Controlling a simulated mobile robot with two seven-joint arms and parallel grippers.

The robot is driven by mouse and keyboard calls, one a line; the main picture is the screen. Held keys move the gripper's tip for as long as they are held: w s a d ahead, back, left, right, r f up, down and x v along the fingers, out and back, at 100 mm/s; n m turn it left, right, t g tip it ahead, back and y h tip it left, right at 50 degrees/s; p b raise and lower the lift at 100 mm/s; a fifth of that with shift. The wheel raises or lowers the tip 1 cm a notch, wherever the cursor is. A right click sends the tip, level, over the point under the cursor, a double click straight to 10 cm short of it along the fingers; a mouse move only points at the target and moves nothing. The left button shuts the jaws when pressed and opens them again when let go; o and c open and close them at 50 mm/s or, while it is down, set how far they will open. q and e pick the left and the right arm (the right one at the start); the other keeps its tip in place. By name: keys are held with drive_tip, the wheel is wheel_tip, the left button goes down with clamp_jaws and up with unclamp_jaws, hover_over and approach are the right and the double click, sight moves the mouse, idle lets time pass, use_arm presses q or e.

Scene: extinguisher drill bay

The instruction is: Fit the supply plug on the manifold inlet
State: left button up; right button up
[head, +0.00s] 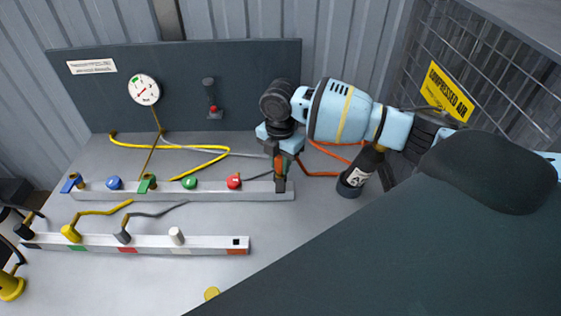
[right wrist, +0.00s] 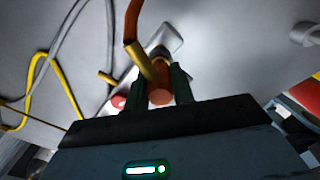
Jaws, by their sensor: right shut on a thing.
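My right gripper (head: 281,183) is shut on an orange-red plug with an orange hose, over the right end of the rear manifold bar (head: 262,190). In the right wrist view the plug (right wrist: 160,95) sits between the fingers, with a brass-coloured piece angled across it. A dark round fitting (right wrist: 170,42), apparently the inlet, shows on the bar's end just beyond the plug. I cannot tell whether plug and fitting touch. My left gripper is not in view.
The front rack bar (head: 205,243) holds yellow, grey and white plugs, with a bare dark socket at its right. Blue, green and red fittings line the manifold. A dark labelled bottle (head: 349,187) stands right of my gripper. A wire cage (head: 490,70) bounds the right side.

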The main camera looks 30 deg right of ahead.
drive_tip(key=shift+f, duration=0.9)
idle(0.8)
drive_tip(key=o, duration=1.1)
drive_tip(key=shift+r, duration=3.95)
